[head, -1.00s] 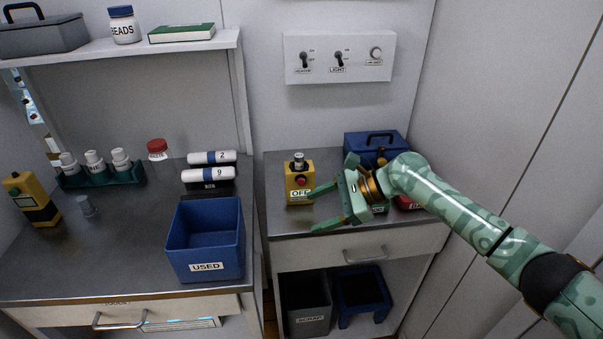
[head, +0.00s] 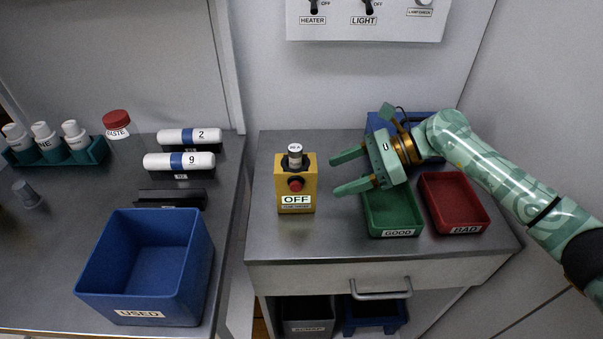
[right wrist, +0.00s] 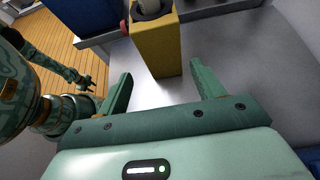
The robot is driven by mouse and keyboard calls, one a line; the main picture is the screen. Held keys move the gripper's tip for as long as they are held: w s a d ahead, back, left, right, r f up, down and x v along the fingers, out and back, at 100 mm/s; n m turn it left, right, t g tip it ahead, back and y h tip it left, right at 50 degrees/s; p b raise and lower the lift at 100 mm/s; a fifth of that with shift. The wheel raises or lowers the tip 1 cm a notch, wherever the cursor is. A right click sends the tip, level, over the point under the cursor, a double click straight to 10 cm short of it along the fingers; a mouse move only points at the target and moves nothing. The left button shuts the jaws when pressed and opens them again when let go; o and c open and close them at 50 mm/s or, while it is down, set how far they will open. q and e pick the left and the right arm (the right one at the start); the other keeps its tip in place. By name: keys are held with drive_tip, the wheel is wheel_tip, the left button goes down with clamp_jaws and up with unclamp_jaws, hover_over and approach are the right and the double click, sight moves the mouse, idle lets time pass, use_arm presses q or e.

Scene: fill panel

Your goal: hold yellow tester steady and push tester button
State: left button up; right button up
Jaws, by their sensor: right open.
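The yellow tester (head: 296,172) stands upright on the right-hand counter in the head view. It has a red button (head: 295,184) on its front, a label reading OFF (head: 295,199), and a small grey-white cylinder (head: 295,155) in its top. My right gripper (head: 339,172) is open and empty, to the right of the tester, its fingers pointing at it and apart from it. In the right wrist view the tester (right wrist: 156,47) stands beyond the two open fingers. An arm shows at the left of the wrist view, but my left gripper's jaws are too small to judge.
A green GOOD tray (head: 392,231) lies under and beside the right gripper, with a red BAD tray (head: 453,205) to its right. A blue box (head: 377,122) is behind. Left of the gap are a blue USED bin (head: 140,270) and white cylinders. Counter in front of the tester is clear.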

sight(303, 189)
drive_tip(key=shift+w+f, duration=0.2)
drive_tip(key=shift+f, duration=0.1)
drive_tip(key=shift+w+a+f+b, duration=0.1)
drive_tip(key=shift+f+b, duration=0.1)
drive_tip(key=shift+b, duration=0.15)
drive_tip(key=b+x, duration=0.4)
drive_tip(key=x, duration=0.1)
drive_tip(key=shift+f, duration=0.3)
drive_tip(key=a+p, duration=0.1)
drive_tip(key=a, duration=0.2)
drive_tip(key=shift+f, duration=0.2)
drive_tip(key=shift+a+f, duration=0.1)
drive_tip(key=shift+a, duration=0.2)
drive_tip(key=shift+a+f, duration=0.2)
drive_tip(key=shift+f, duration=0.15)
use_arm(q)
drive_tip(key=f, duration=0.1)
drive_tip(key=s+f, duration=0.1)
drive_tip(key=f, duration=0.1)
drive_tip(key=shift+s+f, duration=0.2)
drive_tip(key=shift+f, duration=0.05)
use_arm(e)
drive_tip(key=c, duration=0.6)
use_arm(q)
clamp_jaws()
